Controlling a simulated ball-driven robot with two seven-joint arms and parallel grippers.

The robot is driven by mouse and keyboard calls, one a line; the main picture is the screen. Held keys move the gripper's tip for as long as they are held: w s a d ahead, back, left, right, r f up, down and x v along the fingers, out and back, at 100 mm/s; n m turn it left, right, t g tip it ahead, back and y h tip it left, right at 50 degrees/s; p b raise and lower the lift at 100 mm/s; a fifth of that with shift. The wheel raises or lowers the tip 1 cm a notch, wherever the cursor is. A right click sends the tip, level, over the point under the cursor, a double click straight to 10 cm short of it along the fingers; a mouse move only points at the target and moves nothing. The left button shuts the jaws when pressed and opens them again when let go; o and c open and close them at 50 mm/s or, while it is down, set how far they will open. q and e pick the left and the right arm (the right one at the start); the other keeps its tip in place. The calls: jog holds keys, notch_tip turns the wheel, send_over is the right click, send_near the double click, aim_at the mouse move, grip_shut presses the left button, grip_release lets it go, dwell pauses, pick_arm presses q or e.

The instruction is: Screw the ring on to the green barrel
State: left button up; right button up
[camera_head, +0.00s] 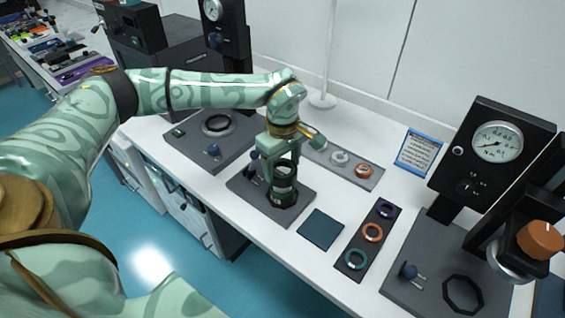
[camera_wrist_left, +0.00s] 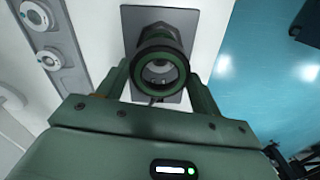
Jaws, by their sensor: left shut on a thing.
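My left gripper (camera_head: 284,181) points down over a dark grey plate (camera_head: 245,186) and is shut on the green barrel (camera_head: 284,170). The barrel is a dark, upright hollow cylinder with green bands. In the left wrist view the barrel (camera_wrist_left: 162,66) shows its open round end with a green rim, between the two fingers. A dark angular seat (camera_head: 290,202) is around or just under its lower end; I cannot tell if it is fully seated. A purple ring (camera_head: 386,209), an orange ring (camera_head: 373,232) and a teal ring (camera_head: 355,259) lie on a dark strip. My right gripper is not in view.
A blue-grey square mat (camera_head: 320,229) lies right of the plate. A grey strip (camera_head: 318,154) with small rings is behind. A gauge station (camera_head: 497,142) with an empty octagonal seat (camera_head: 463,295) stands at right. A dark station base (camera_head: 185,147) is at left.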

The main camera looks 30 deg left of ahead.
pick_arm(q)
jog(key=shift+f, duration=0.65)
dwell(0.9)
jog(key=shift+f, duration=0.85)
dwell(0.5)
jog(key=shift+p, duration=0.55)
dwell(1.0)
jog(key=shift+f+p, duration=0.3)
jog(key=shift+f, duration=0.2)
dwell(1.0)
